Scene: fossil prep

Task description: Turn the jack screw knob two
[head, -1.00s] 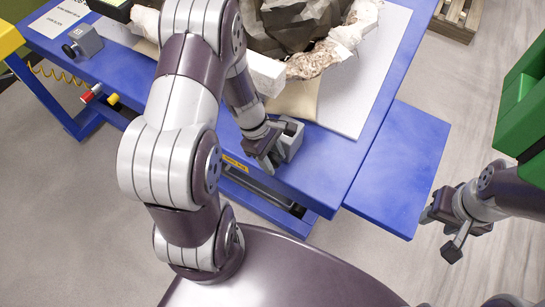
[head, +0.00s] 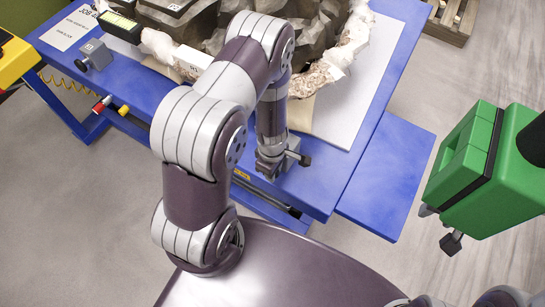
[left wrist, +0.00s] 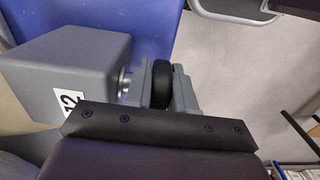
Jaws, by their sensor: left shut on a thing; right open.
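A grey jack block (left wrist: 65,68) with a white label reading 12 or J2 fills the left of the left wrist view. A short metal shaft (left wrist: 124,82) joins it to a round black knob (left wrist: 161,84). My left gripper (left wrist: 160,88) is shut on this knob, one grey finger on each side. In the head view my left gripper (head: 272,163) is at the blue table's (head: 325,185) front edge, where the arm hides most of the jack and knob. My right gripper (head: 448,240) is open, away from the table and partly hidden.
Another grey jack (head: 95,54) with a black knob (head: 83,67) sits at the table's left. A large wrapped fossil block (head: 318,45) fills the middle.

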